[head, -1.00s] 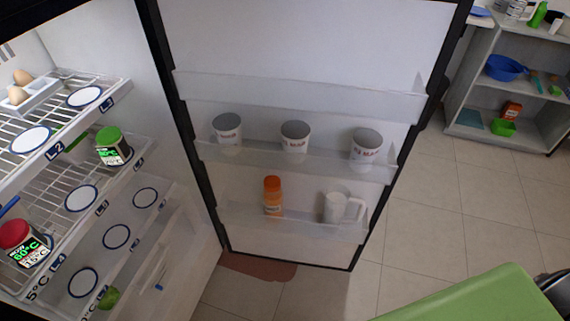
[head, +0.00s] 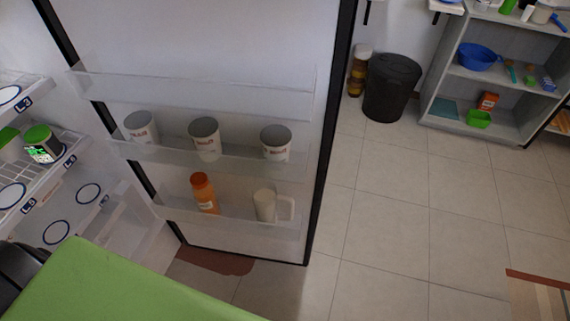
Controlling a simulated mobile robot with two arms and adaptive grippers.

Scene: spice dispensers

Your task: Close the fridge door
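The fridge door (head: 225,100) stands wide open in the head view, its inner side facing me and its hinge side next to the fridge interior (head: 85,215) on the left. Its door shelves hold several white cups with grey lids (head: 205,140), an orange bottle (head: 204,193) and a white mug (head: 266,205). The door's black outer edge (head: 330,140) is on the right, with nothing touching it. Neither of my grippers is in view.
A green surface (head: 120,285) fills the bottom left, in front of the fridge. A black bin (head: 391,87) and a grey shelf unit (head: 445,95) stand at the back right. The tiled floor (head: 410,210) right of the door is clear.

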